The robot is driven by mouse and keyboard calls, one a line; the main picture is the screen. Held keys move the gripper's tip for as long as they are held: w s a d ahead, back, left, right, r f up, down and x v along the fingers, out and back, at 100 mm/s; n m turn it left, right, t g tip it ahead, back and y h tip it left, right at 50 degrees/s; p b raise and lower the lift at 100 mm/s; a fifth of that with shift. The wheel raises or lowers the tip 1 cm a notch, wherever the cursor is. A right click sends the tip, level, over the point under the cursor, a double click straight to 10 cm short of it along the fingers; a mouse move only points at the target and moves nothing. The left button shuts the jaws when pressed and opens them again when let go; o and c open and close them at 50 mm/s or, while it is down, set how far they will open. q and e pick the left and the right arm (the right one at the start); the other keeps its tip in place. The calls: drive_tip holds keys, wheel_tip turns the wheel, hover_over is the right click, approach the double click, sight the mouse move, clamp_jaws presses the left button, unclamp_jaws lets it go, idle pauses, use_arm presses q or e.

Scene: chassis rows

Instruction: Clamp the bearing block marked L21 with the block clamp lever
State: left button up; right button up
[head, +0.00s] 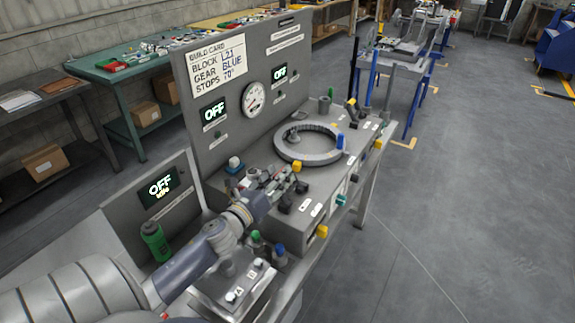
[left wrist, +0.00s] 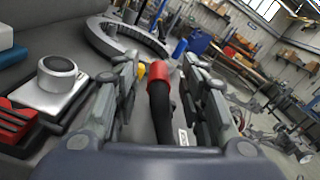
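My left gripper (head: 287,182) is over the near part of the grey bench fixture. In the left wrist view its two fingers (left wrist: 162,66) stand apart on either side of a black lever with a red cap (left wrist: 160,100), apparently the clamp lever. I see no clear grip on it. Left of the fingers, a pale block with a round grey top (left wrist: 58,78) sits by red parts (left wrist: 14,122); it may be the bearing block, but I read no marking on it. The build card (head: 222,67) reads block L21, gear blue, stops 70°. My right gripper is not in view.
A large grey ring (head: 308,146) lies on the fixture beyond the gripper, with a blue peg (head: 340,142) at its rim. The upright panel (head: 235,125) stands behind with displays reading OFF. A green bottle (head: 155,241) stands at the left. Floor at the right is open.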

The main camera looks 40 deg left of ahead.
use_arm(q)
drive_tip(key=shift+w+a+f+p, duration=0.1)
drive_tip(key=shift+w+a+p, duration=0.1)
drive_tip(key=shift+w, duration=1.15)
drive_tip(key=shift+w+a+p, duration=0.15)
drive_tip(key=shift+w+p, duration=0.05)
drive_tip(key=shift+w, duration=1.15)
clamp_jaws()
